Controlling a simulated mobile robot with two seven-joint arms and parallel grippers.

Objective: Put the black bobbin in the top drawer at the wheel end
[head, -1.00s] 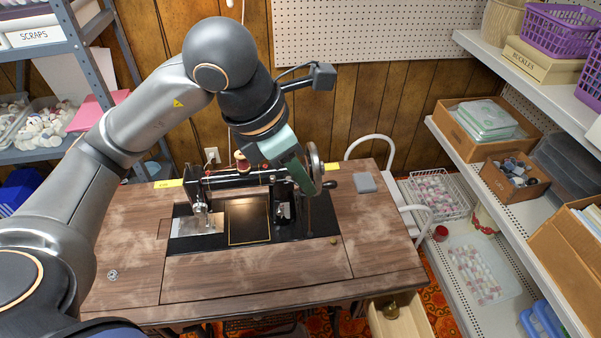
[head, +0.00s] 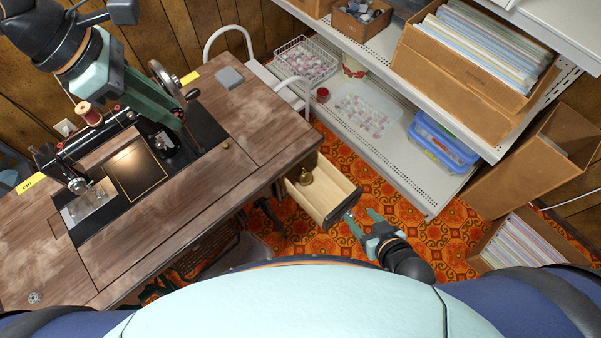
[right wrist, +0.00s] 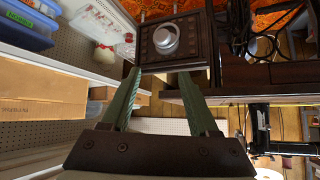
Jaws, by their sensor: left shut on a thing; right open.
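My left gripper (head: 178,118) is shut, beside the handwheel (head: 166,80) of the sewing machine (head: 92,142). What it holds is hidden, and I cannot make out a black bobbin. The top drawer (head: 343,204) at the wheel end is pulled out, with a small brass item (head: 305,177) inside at its table end. My right gripper (head: 360,218) is open just outside the drawer front. In the right wrist view its open fingers (right wrist: 160,76) point at the dark drawer front, with a round metal knob (right wrist: 167,39) ahead between them, apart from the fingers.
The wooden table (head: 245,115) carries a grey box (head: 229,78), a small brass piece (head: 226,143) and a silvery bobbin (head: 36,298). A white chair (head: 290,86) stands behind the table. Shelving (head: 400,150) with boxes is at the right. Patterned floor is open beside the drawer.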

